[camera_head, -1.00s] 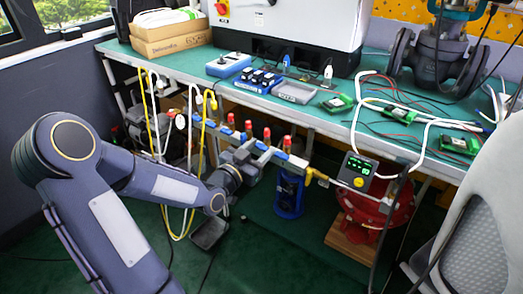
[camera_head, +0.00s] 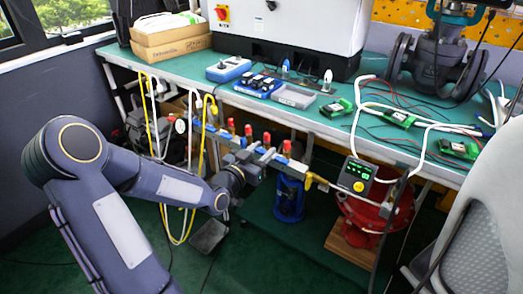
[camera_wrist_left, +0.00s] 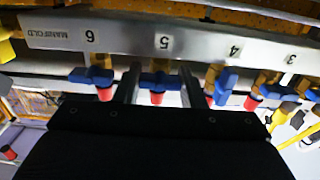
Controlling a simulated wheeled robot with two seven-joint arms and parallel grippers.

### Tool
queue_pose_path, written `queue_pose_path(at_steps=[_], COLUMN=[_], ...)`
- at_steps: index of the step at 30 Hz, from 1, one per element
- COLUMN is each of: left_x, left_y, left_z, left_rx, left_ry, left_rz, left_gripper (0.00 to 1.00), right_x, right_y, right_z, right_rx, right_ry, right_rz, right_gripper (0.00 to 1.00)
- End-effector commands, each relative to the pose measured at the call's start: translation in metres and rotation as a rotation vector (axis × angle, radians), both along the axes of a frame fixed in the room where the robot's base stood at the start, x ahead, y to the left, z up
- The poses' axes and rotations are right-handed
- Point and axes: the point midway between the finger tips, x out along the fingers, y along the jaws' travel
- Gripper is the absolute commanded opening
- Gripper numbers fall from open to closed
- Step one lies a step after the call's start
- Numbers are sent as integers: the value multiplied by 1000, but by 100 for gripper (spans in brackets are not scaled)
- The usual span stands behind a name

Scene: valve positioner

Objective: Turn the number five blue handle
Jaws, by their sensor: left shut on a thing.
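In the left wrist view, the blue handle under label 5 (camera_wrist_left: 154,80) sits on the metal manifold (camera_wrist_left: 120,37), with a red end below it. My left gripper (camera_wrist_left: 158,76) has one finger on each side of this handle and is shut on it. Blue handles under label 6 (camera_wrist_left: 92,76) and label 4 (camera_wrist_left: 222,82) flank it. In the head view, my left gripper (camera_head: 262,158) reaches the manifold below the bench edge; its fingertips are too small there to make out. My right gripper is not in view.
The green bench top (camera_head: 190,66) overhangs the manifold. Yellow hoses (camera_head: 205,125) hang left of it. A grey chair (camera_head: 480,215) stands at the right.

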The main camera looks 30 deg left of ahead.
Motion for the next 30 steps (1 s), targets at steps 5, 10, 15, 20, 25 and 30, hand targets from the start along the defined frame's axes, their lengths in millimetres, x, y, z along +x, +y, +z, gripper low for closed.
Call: queue_pose_path(at_steps=[5,10,15,20,25,30], left_x=[0,0,0,-8,-36,-63], left_y=[0,0,0,1,4,6], left_z=[0,0,0,0,1,1], left_rx=[-4,-3,-2,-1,-1,-1], left_ry=[0,0,0,1,3,2], left_rz=[0,0,0,1,3,3], left_gripper=[14,45,45,45,45,45], right_x=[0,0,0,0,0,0], right_y=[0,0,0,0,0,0], right_z=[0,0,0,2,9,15], right_rx=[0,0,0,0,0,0], right_ry=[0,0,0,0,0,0], right_rz=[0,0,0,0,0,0], right_gripper=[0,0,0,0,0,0])
